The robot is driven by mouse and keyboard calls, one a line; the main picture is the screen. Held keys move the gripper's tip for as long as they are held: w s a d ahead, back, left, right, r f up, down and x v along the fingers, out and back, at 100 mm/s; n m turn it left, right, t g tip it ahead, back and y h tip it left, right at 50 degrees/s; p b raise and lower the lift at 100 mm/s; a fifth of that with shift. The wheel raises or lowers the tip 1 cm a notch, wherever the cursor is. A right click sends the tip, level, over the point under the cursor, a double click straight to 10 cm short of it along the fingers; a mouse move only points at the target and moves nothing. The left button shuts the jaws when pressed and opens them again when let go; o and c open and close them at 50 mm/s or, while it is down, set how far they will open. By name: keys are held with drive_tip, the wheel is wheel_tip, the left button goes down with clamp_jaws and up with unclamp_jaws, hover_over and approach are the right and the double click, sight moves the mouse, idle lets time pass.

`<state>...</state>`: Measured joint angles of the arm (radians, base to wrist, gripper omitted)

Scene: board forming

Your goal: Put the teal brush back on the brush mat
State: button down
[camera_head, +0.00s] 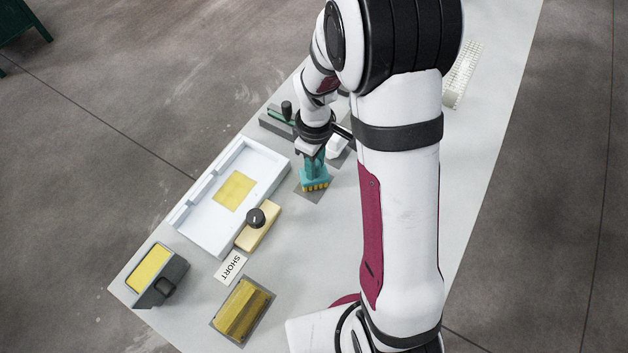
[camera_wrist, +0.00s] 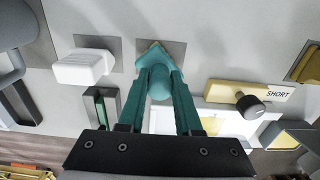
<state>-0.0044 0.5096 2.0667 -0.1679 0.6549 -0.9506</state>
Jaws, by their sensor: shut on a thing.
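The teal brush (camera_head: 314,171) is held upright in my gripper (camera_head: 314,153), with its yellow bristles pointing down. The bristles are over a small dark grey mat (camera_head: 326,192), touching it or just above it; I cannot tell which. In the wrist view my gripper (camera_wrist: 159,80) is shut on the brush (camera_wrist: 159,84), and the grey mat (camera_wrist: 176,57) shows around and behind the brush head. Part of the mat is hidden by the brush.
A white block (camera_head: 338,149) sits on another grey mat beside the brush. A white tray (camera_head: 205,215) holds a yellow sheet (camera_head: 234,190). Left and below are a knobbed yellow block (camera_head: 262,228), a SHORT card (camera_head: 231,267), a yellow bar (camera_head: 241,311) and a dark box (camera_head: 165,285).

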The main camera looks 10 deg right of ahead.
drive_tip(key=shift+f, duration=0.2)
drive_tip(key=c, duration=0.5)
unclamp_jaws()
drive_tip(key=o, duration=0.3)
drive_tip(key=shift+r, duration=0.1)
wheel_tip(320, 180, up, 16)
drive_tip(key=shift+f, duration=0.25)
